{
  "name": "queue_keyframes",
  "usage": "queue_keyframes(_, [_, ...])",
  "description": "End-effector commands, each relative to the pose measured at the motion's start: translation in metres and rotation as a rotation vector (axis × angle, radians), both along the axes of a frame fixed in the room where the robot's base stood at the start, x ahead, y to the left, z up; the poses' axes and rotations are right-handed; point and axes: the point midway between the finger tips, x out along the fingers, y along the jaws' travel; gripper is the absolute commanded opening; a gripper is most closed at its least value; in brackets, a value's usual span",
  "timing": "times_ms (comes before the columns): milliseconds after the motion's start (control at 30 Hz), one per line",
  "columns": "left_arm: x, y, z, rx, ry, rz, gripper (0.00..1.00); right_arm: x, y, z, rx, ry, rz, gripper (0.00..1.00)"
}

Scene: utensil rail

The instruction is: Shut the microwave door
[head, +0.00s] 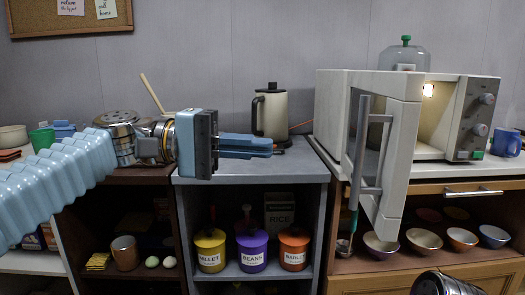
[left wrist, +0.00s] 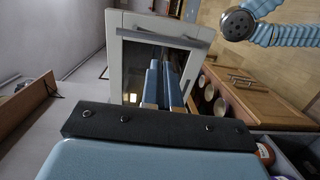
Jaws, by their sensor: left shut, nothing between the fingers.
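The white microwave (head: 333,110) stands on the right-hand counter in the head view. Its door (head: 404,150) is swung wide open toward me, and the lit cavity shows. A grey bar handle (head: 358,150) runs upright on the door's outer side. My left gripper (head: 272,147) is shut and empty, left of the door and pointing right at it, with a gap between. In the left wrist view, the shut fingers (left wrist: 163,85) appear in front of the door's dark window, and the door (left wrist: 114,60) and its handle (left wrist: 160,36) lie beyond. My right gripper is not visible.
A kettle (head: 270,112) stands on the grey counter behind my left gripper. A glass jar (head: 404,55) sits on the microwave and a blue mug (head: 507,142) is to its right. Bowls (head: 424,240) and labelled canisters (head: 252,252) fill the shelves below.

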Motion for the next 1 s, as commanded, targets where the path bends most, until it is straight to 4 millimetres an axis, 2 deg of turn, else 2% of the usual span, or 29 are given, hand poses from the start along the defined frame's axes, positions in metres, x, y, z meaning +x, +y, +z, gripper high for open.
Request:
queue_keyframes(300, [-0.007,-0.069,-0.003,0.001,0.002,-0.003,0.00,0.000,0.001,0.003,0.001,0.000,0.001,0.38])
queue_keyframes(500, [-0.010,-0.101,-0.005,0.002,0.001,-0.001,0.00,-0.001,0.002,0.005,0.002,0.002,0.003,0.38])
queue_keyframes(700, [-0.011,-0.114,-0.006,0.001,0.001,0.002,0.00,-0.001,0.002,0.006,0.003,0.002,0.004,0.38])
queue_keyframes(1000, [-0.010,-0.115,-0.006,0.001,0.001,0.002,0.00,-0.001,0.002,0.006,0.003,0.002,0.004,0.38])
